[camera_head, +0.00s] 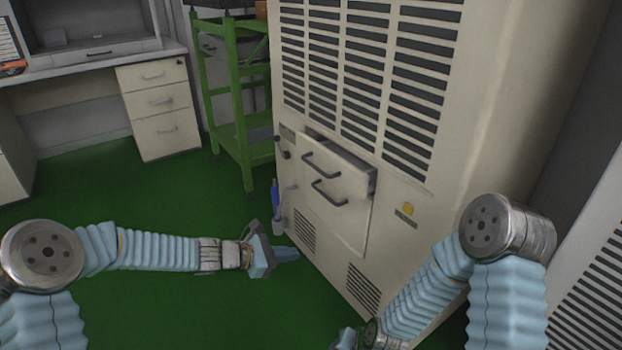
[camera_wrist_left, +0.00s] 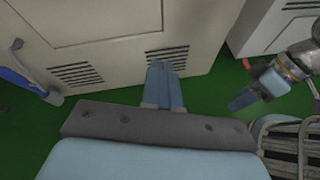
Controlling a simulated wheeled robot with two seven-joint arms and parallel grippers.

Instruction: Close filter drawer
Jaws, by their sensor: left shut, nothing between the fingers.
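The filter drawer (camera_head: 350,165) is a beige drawer in the tall beige cabinet (camera_head: 480,110). My left gripper (camera_head: 287,254) is shut and empty, low in front of the cabinet and apart from the drawer. In the left wrist view its blue fingers (camera_wrist_left: 164,82) are together, pointing at the lower cabinet panel. My right gripper (camera_wrist_left: 247,98) shows there at the right; its jaw state is unclear.
A green rack (camera_head: 235,90) stands left of the cabinet. A desk with a drawer unit (camera_head: 160,105) is at the back left. A blue item (camera_head: 275,195) is at the cabinet's left edge. The green floor (camera_head: 140,205) at the left is clear.

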